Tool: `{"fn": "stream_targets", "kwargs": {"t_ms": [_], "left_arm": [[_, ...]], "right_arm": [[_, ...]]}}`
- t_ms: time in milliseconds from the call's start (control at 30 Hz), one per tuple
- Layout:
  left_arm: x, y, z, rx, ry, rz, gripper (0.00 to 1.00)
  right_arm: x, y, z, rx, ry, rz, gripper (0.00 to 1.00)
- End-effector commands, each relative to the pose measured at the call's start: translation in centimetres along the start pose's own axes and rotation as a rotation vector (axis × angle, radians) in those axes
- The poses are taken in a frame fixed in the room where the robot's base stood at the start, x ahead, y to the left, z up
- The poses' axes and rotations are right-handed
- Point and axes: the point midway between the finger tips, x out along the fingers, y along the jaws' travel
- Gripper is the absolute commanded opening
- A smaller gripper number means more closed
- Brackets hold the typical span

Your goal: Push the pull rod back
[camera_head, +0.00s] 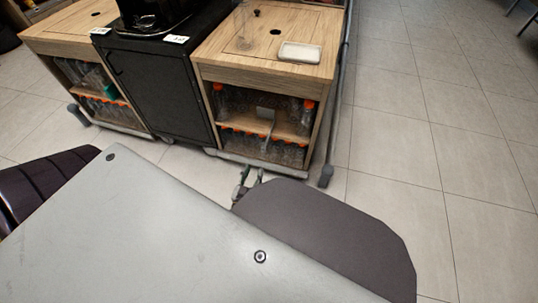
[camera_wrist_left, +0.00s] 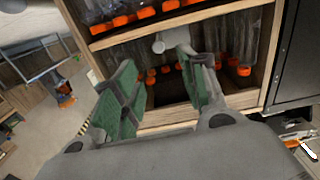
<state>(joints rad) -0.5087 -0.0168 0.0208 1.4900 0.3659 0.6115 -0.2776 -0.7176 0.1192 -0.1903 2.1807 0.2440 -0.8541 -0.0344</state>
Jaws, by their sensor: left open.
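The pull rod (camera_head: 268,132) looks like a thin light-grey bar with a small plate at its top, at the open front of the right wooden cabinet (camera_head: 205,82). In the left wrist view a pale rounded piece (camera_wrist_left: 158,46) and a grey bar by the shelf edge seem to be part of it. My left gripper (camera_head: 252,174) is low in front of this cabinet, mostly hidden behind my own arm. In the left wrist view my left gripper (camera_wrist_left: 156,68) has its green-padded fingers spread, with the pale piece showing beyond the gap. I cannot tell whether they touch. My right gripper is out of view.
Bottles with orange caps (camera_head: 220,100) fill the cabinet shelves. A black cabinet (camera_head: 165,90) and another wooden cabinet (camera_head: 50,42) stand to the left. A white tray (camera_head: 300,51) lies on the right cabinet's top. Tiled floor (camera_head: 400,140) is clear to the right.

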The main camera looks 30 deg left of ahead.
Motion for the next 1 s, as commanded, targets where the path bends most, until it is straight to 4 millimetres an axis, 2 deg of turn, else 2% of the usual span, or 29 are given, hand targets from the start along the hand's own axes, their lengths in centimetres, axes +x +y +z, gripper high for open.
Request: {"fn": "stream_targets", "kwargs": {"t_ms": [567,767,1000], "left_arm": [[-0.2,0.0,0.3,0.029,0.011,-0.002,0.42],[1.0,0.0,0.2,0.029,0.014,-0.003,0.42],[3.7,0.0,0.3,0.03,0.013,-0.002,0.42]], "right_arm": [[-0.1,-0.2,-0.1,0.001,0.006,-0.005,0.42],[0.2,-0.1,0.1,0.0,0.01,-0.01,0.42],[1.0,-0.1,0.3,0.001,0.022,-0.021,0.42]]}}
